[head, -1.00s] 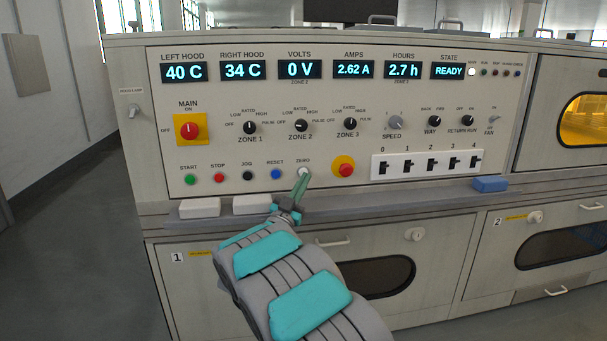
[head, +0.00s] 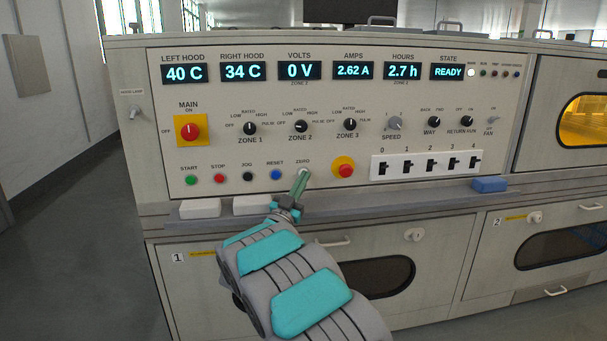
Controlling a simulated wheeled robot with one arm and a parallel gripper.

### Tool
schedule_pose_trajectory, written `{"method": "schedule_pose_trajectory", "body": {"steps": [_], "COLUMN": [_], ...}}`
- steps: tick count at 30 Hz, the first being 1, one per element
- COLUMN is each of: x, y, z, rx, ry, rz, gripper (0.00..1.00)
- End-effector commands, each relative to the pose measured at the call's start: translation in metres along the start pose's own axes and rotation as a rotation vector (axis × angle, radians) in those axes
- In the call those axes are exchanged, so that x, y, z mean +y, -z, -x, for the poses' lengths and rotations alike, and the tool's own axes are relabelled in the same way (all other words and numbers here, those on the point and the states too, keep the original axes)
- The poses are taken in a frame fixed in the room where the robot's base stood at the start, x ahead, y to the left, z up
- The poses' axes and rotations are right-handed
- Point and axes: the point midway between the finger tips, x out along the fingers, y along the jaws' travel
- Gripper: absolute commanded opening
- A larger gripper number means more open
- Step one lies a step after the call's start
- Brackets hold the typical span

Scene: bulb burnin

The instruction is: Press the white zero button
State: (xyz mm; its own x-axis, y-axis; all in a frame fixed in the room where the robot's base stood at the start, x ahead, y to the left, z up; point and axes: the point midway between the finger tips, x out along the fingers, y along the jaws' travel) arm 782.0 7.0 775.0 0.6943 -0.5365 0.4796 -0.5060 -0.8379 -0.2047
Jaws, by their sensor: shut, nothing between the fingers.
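The blue reset button (head: 276,174) is just left, and a red stop button on a yellow plate (head: 344,168) is just right. White blocks (head: 200,208) and a blue block (head: 489,184) lie on the ledge (head: 400,203) below the panel.

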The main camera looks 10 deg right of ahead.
Motion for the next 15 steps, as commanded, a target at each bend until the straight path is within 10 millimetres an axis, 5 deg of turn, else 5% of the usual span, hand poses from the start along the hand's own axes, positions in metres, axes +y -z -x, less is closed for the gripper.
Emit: {"method": "schedule_pose_trajectory", "body": {"steps": [15], "x": [-0.0021], "y": [-0.0096], "z": [-0.0027], "rx": [-0.010], "ry": [0.003], "rz": [0.006], "gripper": [0.00]}}
